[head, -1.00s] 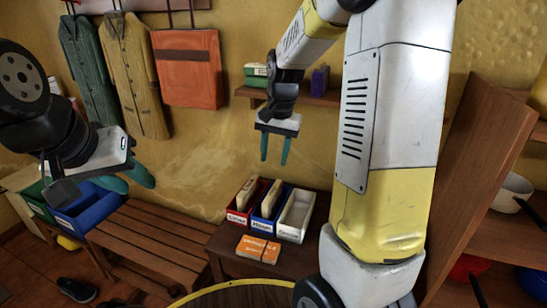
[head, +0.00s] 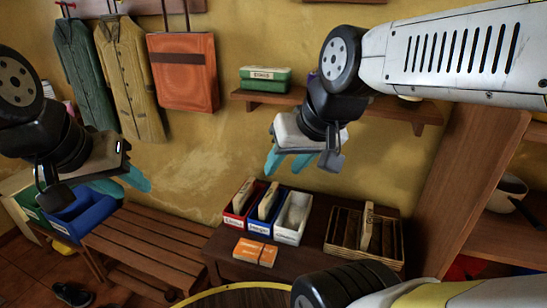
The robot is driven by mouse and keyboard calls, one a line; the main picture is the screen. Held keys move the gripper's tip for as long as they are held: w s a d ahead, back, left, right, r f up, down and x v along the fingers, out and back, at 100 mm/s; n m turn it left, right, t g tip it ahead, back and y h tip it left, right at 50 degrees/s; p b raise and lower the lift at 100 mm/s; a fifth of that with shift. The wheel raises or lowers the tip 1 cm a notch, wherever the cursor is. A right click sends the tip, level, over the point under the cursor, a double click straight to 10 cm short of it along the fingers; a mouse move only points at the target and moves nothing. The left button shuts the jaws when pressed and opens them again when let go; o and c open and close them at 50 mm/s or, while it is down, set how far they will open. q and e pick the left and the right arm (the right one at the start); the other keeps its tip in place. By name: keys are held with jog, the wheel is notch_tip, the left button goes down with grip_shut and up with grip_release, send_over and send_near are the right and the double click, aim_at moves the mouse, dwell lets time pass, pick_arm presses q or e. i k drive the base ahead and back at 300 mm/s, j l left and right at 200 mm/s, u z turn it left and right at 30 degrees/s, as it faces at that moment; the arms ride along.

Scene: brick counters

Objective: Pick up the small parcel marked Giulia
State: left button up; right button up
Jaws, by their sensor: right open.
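A small orange parcel (head: 255,252) with a pale label band lies flat on the dark low table (head: 228,266), in front of the boxes; its writing is too small to read. A green box (head: 265,80) with a pale label sits on the wall shelf; its label is also unreadable. My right gripper (head: 287,168) is open and empty, in the air above the labelled boxes and below the shelf, well clear of the orange parcel. My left gripper (head: 134,191) is at the left, above the wooden bench, its teal fingers apart with nothing between them.
Red (head: 237,219), blue (head: 260,226) and white (head: 289,236) open boxes stand behind the parcel; beige items stand in the red and blue ones. The slatted bench (head: 150,245) is clear. A wooden panel (head: 465,185) rises at right.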

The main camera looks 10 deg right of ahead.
aim_at(366, 231)
jog(key=z, duration=1.55)
jog(key=i+l, duration=0.15)
jog(key=l, duration=0.15)
jog(key=i+l, duration=0.1)
jog(key=l, duration=0.2)
